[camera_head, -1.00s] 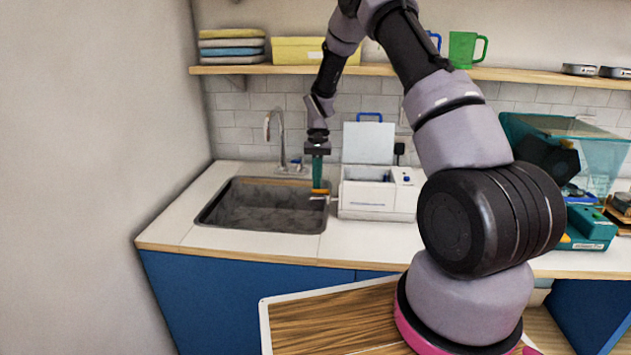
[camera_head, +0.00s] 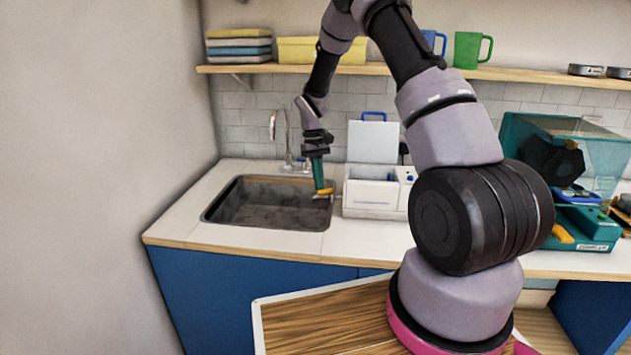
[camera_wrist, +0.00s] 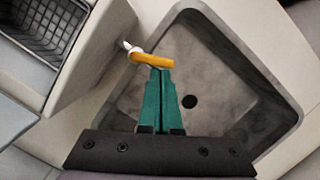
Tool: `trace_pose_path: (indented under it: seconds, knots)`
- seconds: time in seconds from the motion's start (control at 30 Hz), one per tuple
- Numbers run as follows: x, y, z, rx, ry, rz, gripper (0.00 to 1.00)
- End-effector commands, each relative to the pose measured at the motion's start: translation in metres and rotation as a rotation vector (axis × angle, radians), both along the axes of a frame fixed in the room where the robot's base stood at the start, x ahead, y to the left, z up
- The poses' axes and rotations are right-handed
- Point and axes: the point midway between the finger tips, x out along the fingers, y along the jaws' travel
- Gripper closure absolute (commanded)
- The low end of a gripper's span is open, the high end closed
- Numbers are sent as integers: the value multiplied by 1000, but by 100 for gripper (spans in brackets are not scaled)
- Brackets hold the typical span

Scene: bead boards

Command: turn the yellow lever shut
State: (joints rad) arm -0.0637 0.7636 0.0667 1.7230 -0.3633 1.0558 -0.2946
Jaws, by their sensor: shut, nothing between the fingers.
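The yellow lever (camera_wrist: 153,59) sits on a short pale spout at the side of a white box-shaped unit (camera_head: 371,196). In the wrist view it lies roughly crosswise, just past my fingertips. It also shows in the head view (camera_head: 324,192) at the right rim of the sink. My gripper (camera_wrist: 160,72) has teal fingers, shut with nothing between them. Its tips are at the lever's near side and seem to touch it, though a small gap cannot be ruled out. In the head view my gripper (camera_head: 320,187) reaches down, tilted, over the sink's right edge.
A dark sink (camera_head: 225,207) with a drain lies under my gripper. A faucet (camera_head: 288,140) stands behind it. The unit has a raised lid (camera_head: 373,142) and a wire basket (camera_wrist: 47,28). A teal machine (camera_head: 585,225) is at the right. A shelf (camera_head: 385,70) runs above.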

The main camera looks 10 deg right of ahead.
Motion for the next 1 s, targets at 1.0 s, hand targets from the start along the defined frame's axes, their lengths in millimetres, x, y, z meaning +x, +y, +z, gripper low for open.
trace_pose_path:
  seconds: [1.0]
  knots:
    - [-36,2,0,0,0,865,100]
